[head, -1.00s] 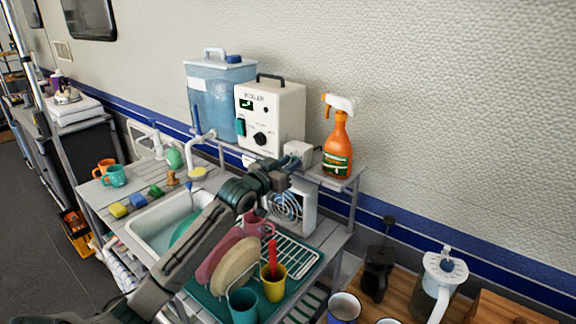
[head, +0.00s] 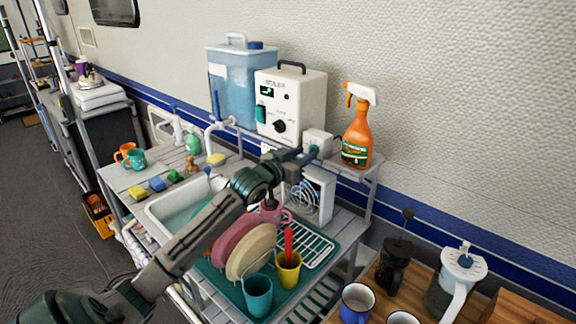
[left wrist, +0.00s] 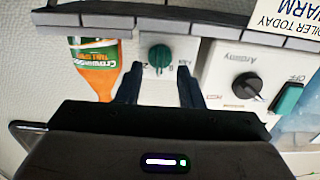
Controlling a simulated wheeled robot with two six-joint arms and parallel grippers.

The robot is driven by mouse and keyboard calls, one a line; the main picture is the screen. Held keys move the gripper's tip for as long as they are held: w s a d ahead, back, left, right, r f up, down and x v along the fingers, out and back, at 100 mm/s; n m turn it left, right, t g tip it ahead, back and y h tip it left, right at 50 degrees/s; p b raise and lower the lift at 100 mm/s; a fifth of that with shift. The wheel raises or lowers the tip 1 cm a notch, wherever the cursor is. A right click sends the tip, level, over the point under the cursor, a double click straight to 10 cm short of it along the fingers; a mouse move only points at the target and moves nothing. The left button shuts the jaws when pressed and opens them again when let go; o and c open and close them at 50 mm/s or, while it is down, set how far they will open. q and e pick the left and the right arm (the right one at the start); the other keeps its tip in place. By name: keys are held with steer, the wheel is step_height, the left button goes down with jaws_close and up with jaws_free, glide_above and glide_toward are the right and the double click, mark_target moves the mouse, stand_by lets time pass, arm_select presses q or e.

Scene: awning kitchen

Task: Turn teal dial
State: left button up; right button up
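The teal dial (left wrist: 160,56) is on the front of a small white box, with small markings beside it. The box (head: 319,139) sits on the shelf right of the boiler in the head view. The dial is mostly hidden there by my left gripper (head: 304,154), which is just in front of the box. In the left wrist view, which looks upside down, my left gripper (left wrist: 160,78) is open. Its two dark fingers point at the box, one on each side of the dial, with gaps between. I cannot tell how deep the fingertips reach. My right gripper is not in view.
The white boiler (head: 290,104) with a black knob (left wrist: 247,85) and teal switch stands left of the box. An orange spray bottle (head: 357,130) stands close on its right. A white fan (head: 309,194) and dish rack (head: 305,246) are below.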

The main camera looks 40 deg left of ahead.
arm_select(q)
steer(key=s+b, duration=0.2)
steer(key=s, duration=0.6)
steer(key=shift+s+a+b, duration=0.3)
steer(key=shift+a+b, duration=0.05)
steer(key=shift+b, duration=0.05)
